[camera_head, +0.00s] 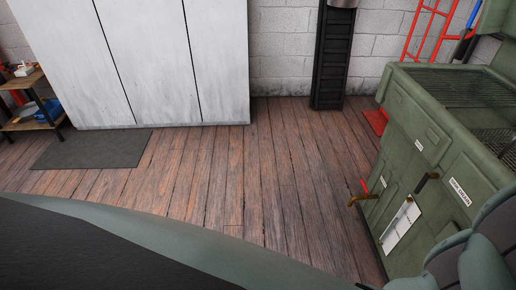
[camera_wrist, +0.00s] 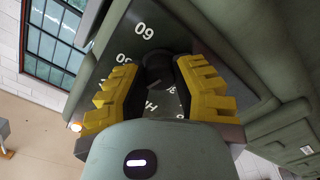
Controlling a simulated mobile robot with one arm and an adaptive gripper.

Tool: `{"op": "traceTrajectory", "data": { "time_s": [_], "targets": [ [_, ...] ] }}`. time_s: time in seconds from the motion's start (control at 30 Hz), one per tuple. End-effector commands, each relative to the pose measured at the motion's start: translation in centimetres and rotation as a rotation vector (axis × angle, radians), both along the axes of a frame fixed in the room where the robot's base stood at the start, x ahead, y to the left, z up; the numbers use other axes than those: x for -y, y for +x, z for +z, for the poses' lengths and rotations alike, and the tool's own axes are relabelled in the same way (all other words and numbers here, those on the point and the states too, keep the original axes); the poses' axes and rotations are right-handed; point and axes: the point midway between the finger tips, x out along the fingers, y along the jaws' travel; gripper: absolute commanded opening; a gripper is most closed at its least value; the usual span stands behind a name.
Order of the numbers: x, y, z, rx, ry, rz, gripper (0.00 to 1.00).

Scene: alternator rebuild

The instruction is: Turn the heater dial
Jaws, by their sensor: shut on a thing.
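In the wrist view, the dark heater dial (camera_wrist: 156,60) sits on a dark panel (camera_wrist: 122,42) with white markings such as "60" and "HI". My gripper (camera_wrist: 160,76) has yellow ridged fingers, one on each side of the dial, and is shut on it. The fingers and the gripper body hide part of the dial and some of the markings. I cannot tell which marking the dial points to. Neither the dial nor my gripper shows in the head view.
A green cabinet-like machine (camera_head: 412,122) with a grated top stands at the right, close to my arm. A brass lever (camera_head: 362,199) sticks out from its side. White lockers (camera_head: 175,60) and a dark mat (camera_head: 90,149) are at the left. The wooden floor (camera_head: 262,180) between is clear.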

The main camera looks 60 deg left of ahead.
Motion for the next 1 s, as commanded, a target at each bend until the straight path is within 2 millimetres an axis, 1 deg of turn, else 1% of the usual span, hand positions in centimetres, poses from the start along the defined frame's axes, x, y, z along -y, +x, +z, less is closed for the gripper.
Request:
{"op": "traceTrajectory", "data": {
  "time_s": [0.1,0.6,0.8,1.0],
  "targets": [
    [-0.05,0.04,-0.04,0.047,0.102,0.0,0.0],
    [-0.14,0.03,-0.25,0.284,0.487,-0.001,0.0],
    [-0.14,0.07,-0.28,0.353,0.598,-0.001,0.0],
    [-0.12,0.05,-0.37,0.396,0.671,-0.003,0.0]
  ]
}}
